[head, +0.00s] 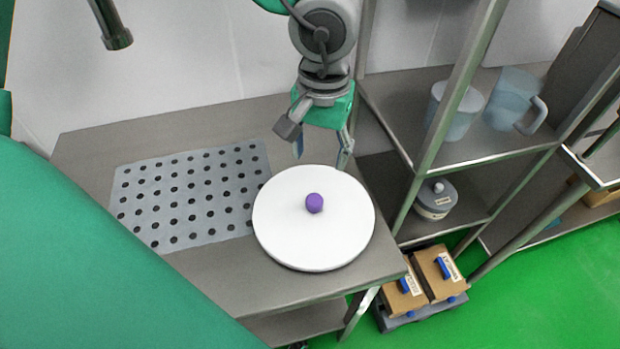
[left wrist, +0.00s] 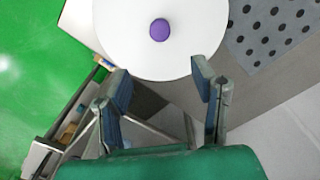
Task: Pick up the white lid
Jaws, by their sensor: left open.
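The white lid (head: 290,225) is a round disc with a purple knob (head: 314,203) at its middle. It lies flat at the right end of the steel table in the head view. My left gripper (head: 322,156) is at the lid's far edge, open and empty. In the left wrist view the lid (left wrist: 125,50) and its knob (left wrist: 160,30) show beyond the two spread fingers (left wrist: 160,84). The fingers are apart from the knob. What lies under the lid is hidden. My right gripper is not in view.
A perforated grey mat (head: 190,190) lies left of the lid on the table (head: 225,275). A steel rack on the right holds clear jugs (head: 513,98) and a small lidded pot (head: 436,200). Cardboard boxes (head: 438,273) stand low by the green floor. A large green shape covers the lower left.

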